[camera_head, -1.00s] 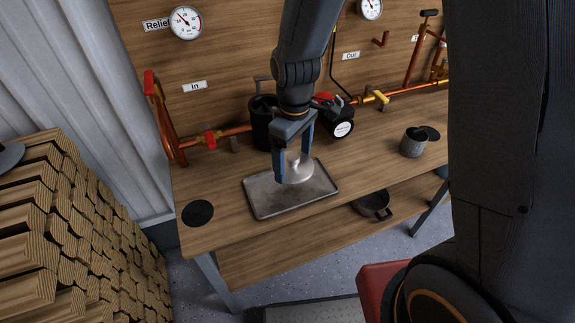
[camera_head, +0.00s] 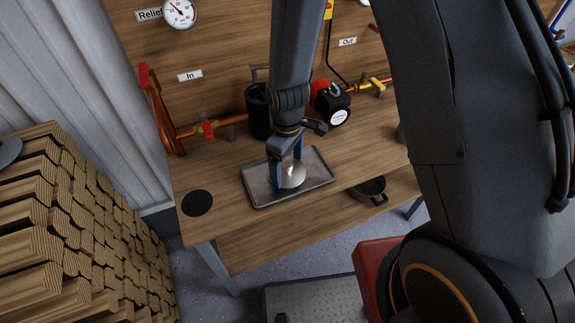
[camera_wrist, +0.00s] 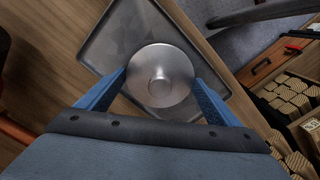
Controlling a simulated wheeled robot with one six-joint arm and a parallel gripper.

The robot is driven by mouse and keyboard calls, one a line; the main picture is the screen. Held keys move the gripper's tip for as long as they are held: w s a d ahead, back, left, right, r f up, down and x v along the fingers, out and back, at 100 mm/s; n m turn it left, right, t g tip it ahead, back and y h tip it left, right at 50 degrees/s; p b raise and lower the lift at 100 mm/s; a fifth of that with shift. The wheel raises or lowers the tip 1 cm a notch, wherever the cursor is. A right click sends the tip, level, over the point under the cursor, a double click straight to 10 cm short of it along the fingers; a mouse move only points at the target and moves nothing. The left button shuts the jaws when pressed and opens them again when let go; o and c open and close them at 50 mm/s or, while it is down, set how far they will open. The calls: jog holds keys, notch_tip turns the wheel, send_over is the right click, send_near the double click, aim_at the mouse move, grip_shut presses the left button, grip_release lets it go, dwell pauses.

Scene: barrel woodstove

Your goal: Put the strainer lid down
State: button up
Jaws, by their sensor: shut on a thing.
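The strainer lid (camera_head: 293,176) is a round silver metal disc with a raised knob in its middle. It also shows in the wrist view (camera_wrist: 160,62) between the two blue fingers. My gripper (camera_head: 287,178) is shut on the lid, over the grey metal tray (camera_head: 318,180) on the wooden bench. In the wrist view the tray (camera_wrist: 100,45) lies beneath the lid. I cannot tell whether the lid touches the tray.
A black cylinder (camera_head: 258,112) stands behind the tray, with a red and black pump (camera_head: 331,104) to its right. A black round disc (camera_head: 197,203) lies left of the tray. Stacked firewood (camera_head: 60,235) fills the left.

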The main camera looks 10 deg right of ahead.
aim_at(287, 164)
jog(key=shift+f, duration=0.35)
jog(key=o, duration=1.5)
jog(key=shift+f, duration=0.1)
notch_tip(287, 164, up, 12)
jog(key=b, duration=0.3)
jog(key=s+d+r+m, duration=0.2)
jog(key=d+m, duration=0.1)
jog(key=d, duration=0.1)
jog(key=s+d+r+m+t, duration=0.1)
jog(key=s+d+r+m, duration=0.1)
jog(key=s+d+m, duration=0.1)
jog(key=s+d+r+m, duration=0.1)
jog(key=s+d+m, duration=0.1)
jog(key=d+m, duration=0.2)
jog(key=shift+s+d+r+t, duration=0.15)
jog(key=shift+d+r, duration=0.05)
jog(key=shift+d, duration=0.25)
jog(key=shift+s+d+r+t, duration=0.15)
jog(key=shift+d+r, duration=0.05)
jog(key=shift+d, duration=0.2)
